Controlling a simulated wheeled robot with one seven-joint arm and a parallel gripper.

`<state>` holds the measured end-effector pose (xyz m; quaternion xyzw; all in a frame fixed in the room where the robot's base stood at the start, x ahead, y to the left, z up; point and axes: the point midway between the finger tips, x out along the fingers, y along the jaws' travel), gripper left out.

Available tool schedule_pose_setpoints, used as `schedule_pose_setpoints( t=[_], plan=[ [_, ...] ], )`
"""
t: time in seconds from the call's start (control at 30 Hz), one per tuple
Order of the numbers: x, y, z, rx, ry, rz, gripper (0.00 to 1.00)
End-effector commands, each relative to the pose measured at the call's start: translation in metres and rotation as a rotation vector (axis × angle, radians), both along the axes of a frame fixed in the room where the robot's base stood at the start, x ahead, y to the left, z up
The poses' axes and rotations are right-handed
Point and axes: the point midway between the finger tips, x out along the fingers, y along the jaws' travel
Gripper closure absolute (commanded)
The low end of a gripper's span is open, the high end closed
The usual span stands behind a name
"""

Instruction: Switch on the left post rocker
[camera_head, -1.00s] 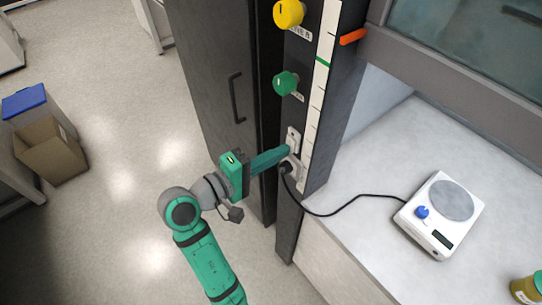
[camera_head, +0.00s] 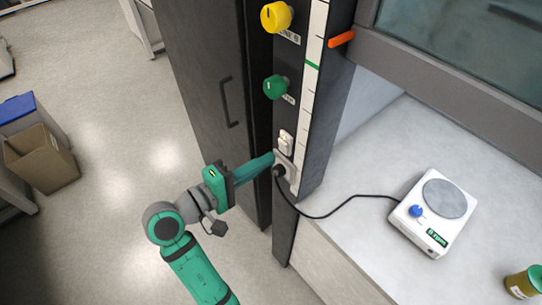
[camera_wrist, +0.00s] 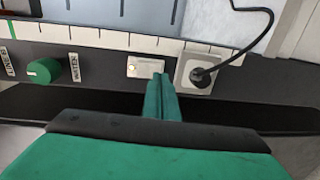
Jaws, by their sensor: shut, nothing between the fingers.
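The left post rocker is a small white switch (camera_head: 286,142) on the dark post, just above a socket with a black plug (camera_head: 280,170). In the wrist view the rocker plate (camera_wrist: 145,67) lies just beyond and left of my fingertips. My gripper (camera_head: 270,160) is shut and empty. Its tips are at the post, beside the socket and slightly below the rocker; I cannot tell whether they touch anything. The white balance-like device (camera_head: 432,215) on the bench has its small display (camera_head: 436,237) lit green. A black cord joins it to the plug.
A green knob (camera_head: 275,87) and a yellow knob (camera_head: 276,17) sit higher on the post. An orange handle (camera_head: 341,39) juts out at the hood sash. A dark cabinet (camera_head: 200,80) stands left of the post. A jar (camera_head: 524,282) stands on the bench.

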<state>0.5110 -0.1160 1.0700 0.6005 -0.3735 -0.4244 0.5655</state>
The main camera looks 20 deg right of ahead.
Motion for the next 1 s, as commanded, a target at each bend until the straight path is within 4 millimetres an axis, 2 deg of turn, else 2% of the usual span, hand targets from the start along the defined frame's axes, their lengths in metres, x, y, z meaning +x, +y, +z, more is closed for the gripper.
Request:
schedule_pose_setpoints(
  t=[0.2, 0.5, 0.7, 1.0],
  plan=[
    [-0.015, 0.044, -0.006, -0.001, 0.001, 0.005, 1.00],
    [-0.033, 0.087, -0.012, -0.001, 0.001, -0.005, 1.00],
    [-0.038, 0.099, -0.014, -0.001, 0.000, -0.007, 1.00],
    [-0.039, 0.101, -0.014, -0.001, 0.000, -0.005, 1.00]
  ],
)
